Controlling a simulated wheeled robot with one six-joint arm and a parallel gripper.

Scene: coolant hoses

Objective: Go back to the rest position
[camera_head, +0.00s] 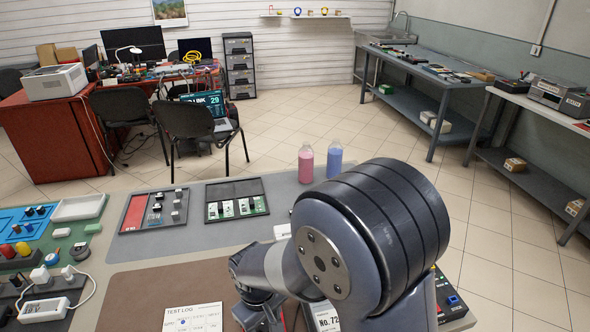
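My arm fills the lower right of the head view, with a large dark joint in front and the wrist to its left. My gripper (258,316) is at the bottom edge, pointing down over the brown mat (140,292). Its fingers are cut off or hidden, so I cannot tell whether it is open or holds anything. No hose is clearly visible. A pink bottle (306,165) and a blue bottle (334,160) stand upright at the table's far edge, behind the arm joint and apart from the gripper.
A test log sheet (193,318) lies left of the gripper. Two dark panels, one with a red strip (134,213) and one with white modules (238,203), lie farther back. A white tray (78,208) and several small devices crowd the left. My arm hides the table's right part.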

